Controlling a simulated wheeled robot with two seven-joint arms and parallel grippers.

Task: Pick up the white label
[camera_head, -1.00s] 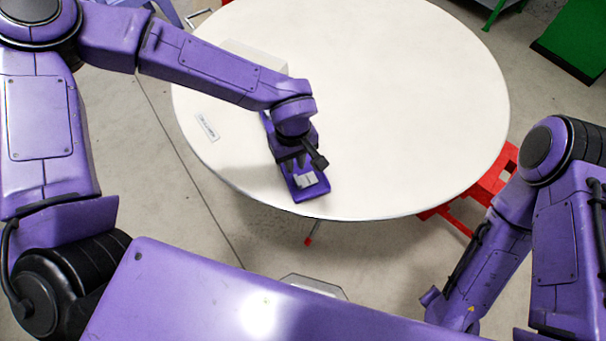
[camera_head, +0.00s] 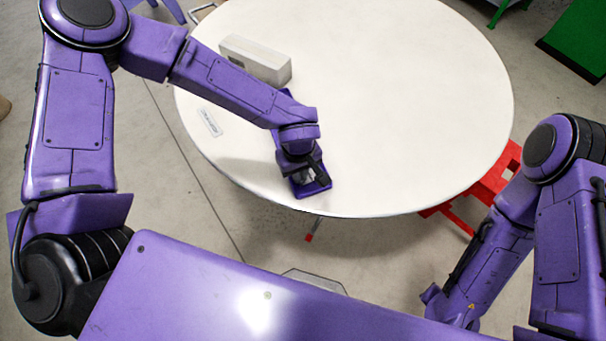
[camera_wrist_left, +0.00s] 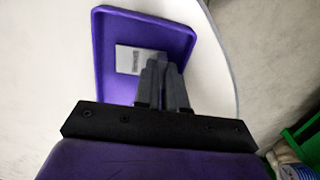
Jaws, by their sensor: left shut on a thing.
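A small white label (camera_wrist_left: 130,60) with dark print shows inside a shallow purple tray (camera_wrist_left: 178,38) in the left wrist view. My left gripper (camera_wrist_left: 164,66) reaches down into the tray, and its two dark fingers are close together, shut on the label's right edge. In the head view the left gripper (camera_head: 309,175) is over the tray (camera_head: 322,188) near the table's front edge and mostly covers the label. Another white label with print (camera_head: 209,122) lies flat on the table to the left. My right gripper is not visible.
The round white table (camera_head: 420,110) is mostly clear at the middle and right. A long pale box (camera_head: 255,60) stands behind my left forearm. A red frame (camera_head: 490,190) shows under the table's right side.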

